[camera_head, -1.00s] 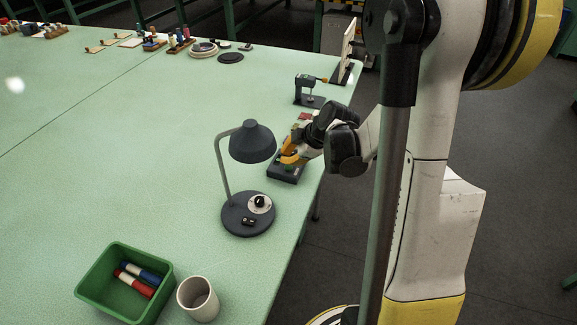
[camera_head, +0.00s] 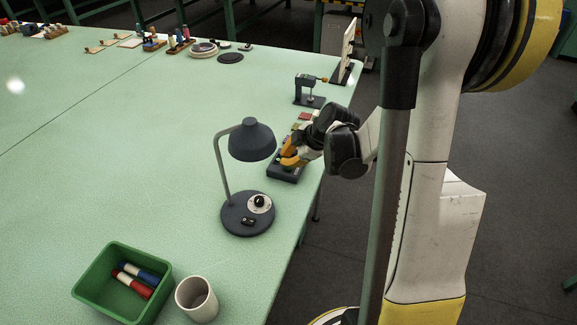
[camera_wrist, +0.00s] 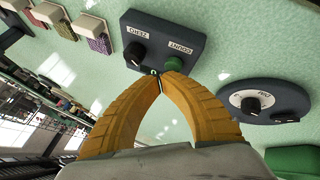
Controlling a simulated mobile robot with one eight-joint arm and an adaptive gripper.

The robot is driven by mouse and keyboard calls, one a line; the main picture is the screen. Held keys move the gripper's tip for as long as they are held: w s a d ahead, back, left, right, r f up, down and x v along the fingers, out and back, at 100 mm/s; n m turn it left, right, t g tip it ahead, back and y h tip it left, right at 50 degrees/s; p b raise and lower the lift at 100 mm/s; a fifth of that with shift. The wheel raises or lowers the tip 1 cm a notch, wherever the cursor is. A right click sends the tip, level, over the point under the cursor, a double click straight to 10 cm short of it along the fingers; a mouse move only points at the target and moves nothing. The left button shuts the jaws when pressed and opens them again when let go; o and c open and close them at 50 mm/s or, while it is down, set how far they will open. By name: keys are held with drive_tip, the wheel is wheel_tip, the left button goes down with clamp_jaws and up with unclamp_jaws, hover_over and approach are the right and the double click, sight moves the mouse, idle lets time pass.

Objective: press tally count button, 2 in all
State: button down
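The tally counter (camera_head: 285,173) is a dark grey box near the table's right edge. In the wrist view its body (camera_wrist: 163,36) carries a black knob marked ZERO (camera_wrist: 135,53) and a green button marked COUNT (camera_wrist: 174,64). A small display (camera_wrist: 153,73) at its near edge is partly covered by my fingers and hard to read. My gripper (camera_wrist: 160,79) has its orange fingertips together with nothing between them, close beside the green button. I cannot tell whether they touch it. In the head view my gripper (camera_head: 287,157) is over the counter.
A desk lamp (camera_head: 251,142) stands just left of the counter; its dial base (camera_wrist: 262,103) shows in the wrist view. A green bin (camera_head: 84,279) with markers and a cup (camera_head: 197,299) are at the front. A small clamp-like device (camera_head: 309,90) and coloured blocks (camera_wrist: 92,34) lie beyond.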

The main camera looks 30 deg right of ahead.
drive_tip(key=shift+f+b, duration=0.45)
drive_tip(key=shift+f, duration=0.05)
idle(0.4)
drive_tip(key=shift+r, duration=0.15)
drive_tip(key=shift+r+p, duration=0.65)
drive_tip(key=shift+r, duration=0.15)
drive_tip(key=shift+r+p, duration=1.9)
drive_tip(key=shift+r, duration=0.6)
wheel_tip(320, 180, up, 4)
drive_tip(key=p, duration=0.4)
drive_tip(key=shift+f, duration=0.15)
